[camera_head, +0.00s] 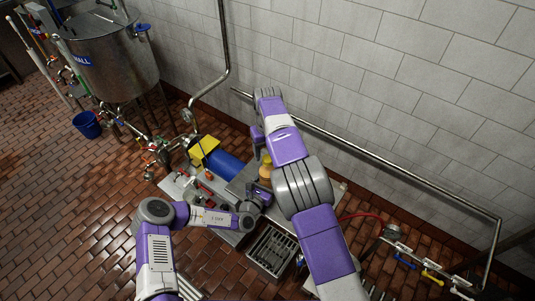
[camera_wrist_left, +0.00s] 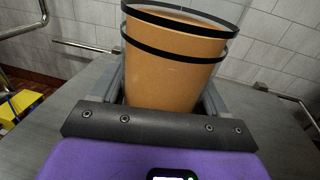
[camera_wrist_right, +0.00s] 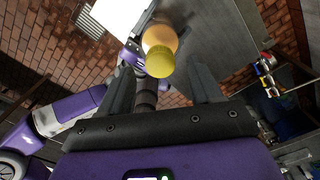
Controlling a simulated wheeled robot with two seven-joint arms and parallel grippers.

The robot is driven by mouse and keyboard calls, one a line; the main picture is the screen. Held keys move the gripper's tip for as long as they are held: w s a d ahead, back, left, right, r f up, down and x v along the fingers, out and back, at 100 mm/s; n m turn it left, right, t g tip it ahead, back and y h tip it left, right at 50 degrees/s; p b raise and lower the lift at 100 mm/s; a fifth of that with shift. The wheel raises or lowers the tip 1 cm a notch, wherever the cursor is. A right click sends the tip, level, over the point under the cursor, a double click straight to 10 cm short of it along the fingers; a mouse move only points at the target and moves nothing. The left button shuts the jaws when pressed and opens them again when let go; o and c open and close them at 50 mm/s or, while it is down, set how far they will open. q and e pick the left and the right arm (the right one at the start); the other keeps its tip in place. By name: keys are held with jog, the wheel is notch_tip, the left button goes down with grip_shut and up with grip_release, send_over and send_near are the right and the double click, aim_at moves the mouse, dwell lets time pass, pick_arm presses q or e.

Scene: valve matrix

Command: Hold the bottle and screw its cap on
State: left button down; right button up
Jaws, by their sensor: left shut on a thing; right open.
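The orange bottle (camera_head: 266,172) stands upright on the steel table. My left gripper (camera_head: 262,192) is shut around its body from the near side. In the left wrist view the bottle (camera_wrist_left: 172,65) fills the space between the fingers, with dark rings around its upper part. The yellow cap (camera_wrist_right: 159,62) shows at the bottle's top end in the right wrist view; I cannot tell whether it is threaded on. My right gripper (camera_wrist_right: 163,88) is open, above the bottle, with the cap beyond and between its fingertips. In the head view the right gripper (camera_head: 258,140) is partly hidden.
Valves and pipes stand farther left. A metal grate (camera_head: 272,250) is in front. The tiled wall and a rail (camera_head: 375,150) are behind.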

jog(key=shift+r, duration=1.2)
